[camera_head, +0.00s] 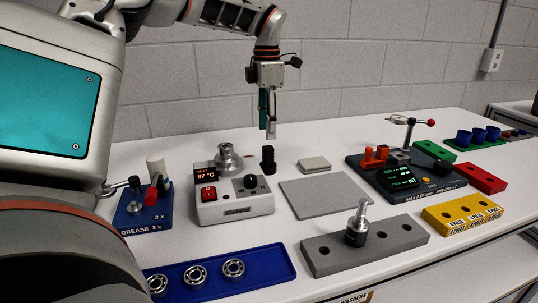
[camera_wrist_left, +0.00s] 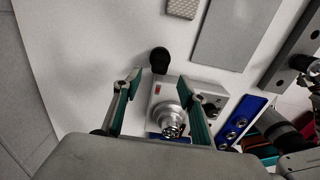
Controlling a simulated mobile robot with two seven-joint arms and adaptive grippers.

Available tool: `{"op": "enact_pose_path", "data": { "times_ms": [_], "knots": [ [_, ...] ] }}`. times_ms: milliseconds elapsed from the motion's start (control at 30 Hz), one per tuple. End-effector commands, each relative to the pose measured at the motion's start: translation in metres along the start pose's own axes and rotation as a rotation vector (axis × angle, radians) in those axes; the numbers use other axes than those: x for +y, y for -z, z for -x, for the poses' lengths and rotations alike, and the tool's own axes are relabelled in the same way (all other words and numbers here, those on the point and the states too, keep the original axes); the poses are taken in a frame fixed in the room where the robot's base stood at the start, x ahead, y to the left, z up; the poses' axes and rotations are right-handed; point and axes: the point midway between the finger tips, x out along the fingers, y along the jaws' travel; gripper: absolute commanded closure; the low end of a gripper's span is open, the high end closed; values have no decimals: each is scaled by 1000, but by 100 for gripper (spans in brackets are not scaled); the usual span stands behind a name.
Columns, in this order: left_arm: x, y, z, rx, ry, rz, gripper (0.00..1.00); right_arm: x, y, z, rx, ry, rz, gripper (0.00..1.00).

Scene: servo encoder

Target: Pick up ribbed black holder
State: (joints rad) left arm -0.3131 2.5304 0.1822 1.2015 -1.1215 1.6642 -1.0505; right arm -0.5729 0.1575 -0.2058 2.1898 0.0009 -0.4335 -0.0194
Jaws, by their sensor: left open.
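The ribbed black holder (camera_head: 268,158) stands upright on the white table just behind the heater unit. In the left wrist view the holder (camera_wrist_left: 160,60) shows as a dark rounded shape just beyond the fingertips, roughly centred between them. Its ribs are too small to make out. My left gripper (camera_head: 269,133) points down above the holder, apart from it.
The white heater unit (camera_head: 235,206) with a metal fitting on top is close in front of the holder. A grey mat (camera_head: 320,198) and small grey pad (camera_head: 314,164) lie to the right. A blue bearing tray (camera_head: 217,283) is nearer. The table behind the holder is clear.

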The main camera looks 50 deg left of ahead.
Motion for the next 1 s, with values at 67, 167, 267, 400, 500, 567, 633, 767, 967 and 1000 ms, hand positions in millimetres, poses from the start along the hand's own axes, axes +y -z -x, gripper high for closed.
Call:
{"op": "enact_pose_path", "data": {
  "times_ms": [67,167,267,400,500,567,633,767,967,1000],
  "knots": [
    [0,0,-10,4,4,-1,59,0,0,0,0,1,0,60],
    [0,0,-21,3,3,-1,59,0,0,0,0,1,0,60],
    [0,-1,-31,3,3,0,59,0,0,0,0,1,0,60],
    [2,-2,-51,4,5,0,59,-1,-1,-1,0,2,0,60],
    [2,-3,-64,3,4,-1,59,-1,0,-1,0,2,0,60],
    [2,-3,-69,2,4,0,59,-1,0,-1,1,2,0,60],
    [2,-3,-73,1,3,0,59,-1,0,-1,1,2,0,60],
    [2,-4,-74,1,2,0,59,-1,0,0,1,2,0,60],
    [2,-3,-73,1,2,0,82,-1,0,0,1,3,0,60],
    [2,-3,-73,1,2,0,92,-1,0,0,1,3,0,60]
  ]
}}
